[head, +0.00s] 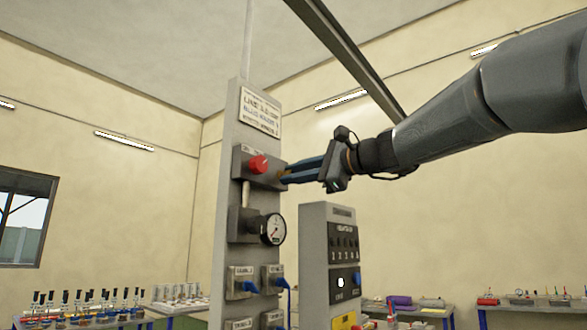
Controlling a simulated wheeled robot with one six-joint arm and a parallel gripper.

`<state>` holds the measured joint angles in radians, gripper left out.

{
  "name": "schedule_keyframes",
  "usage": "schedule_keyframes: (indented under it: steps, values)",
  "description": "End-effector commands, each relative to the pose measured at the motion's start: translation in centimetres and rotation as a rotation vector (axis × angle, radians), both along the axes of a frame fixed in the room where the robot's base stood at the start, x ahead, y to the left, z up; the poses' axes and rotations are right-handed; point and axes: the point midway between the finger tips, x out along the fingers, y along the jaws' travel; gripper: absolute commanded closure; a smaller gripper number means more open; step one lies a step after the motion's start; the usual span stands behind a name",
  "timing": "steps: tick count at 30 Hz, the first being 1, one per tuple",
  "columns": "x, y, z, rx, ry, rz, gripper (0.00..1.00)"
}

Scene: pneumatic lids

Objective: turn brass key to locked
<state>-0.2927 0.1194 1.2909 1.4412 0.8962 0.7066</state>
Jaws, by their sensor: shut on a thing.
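The brass key (284,176) shows as a small brass-coloured bit at the right side of a grey switch box on the tall grey panel (232,120). My gripper (291,175) reaches in from the right with its blue fingers shut on the key. The fingers cover most of the key, so its angle and any locked mark cannot be made out. A red knob (258,165) sits on the same box, just left of the fingertips.
A pressure gauge (273,230) and blue-plugged sockets (248,287) are below on the panel. A grey control box (330,260) stands to the right, under my gripper. Benches with bottles (85,310) stand at the back left. Open air surrounds my arm.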

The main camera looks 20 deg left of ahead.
Motion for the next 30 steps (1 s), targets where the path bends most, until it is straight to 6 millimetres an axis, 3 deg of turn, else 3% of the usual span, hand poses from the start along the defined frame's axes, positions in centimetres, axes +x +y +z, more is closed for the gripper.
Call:
schedule_keyframes:
  steps: [12,30]
  values:
    - [-0.03,0.01,-0.07,0.091,0.226,0.000,1.00]
    - [0.01,0.02,-0.23,0.113,0.280,0.000,1.00]
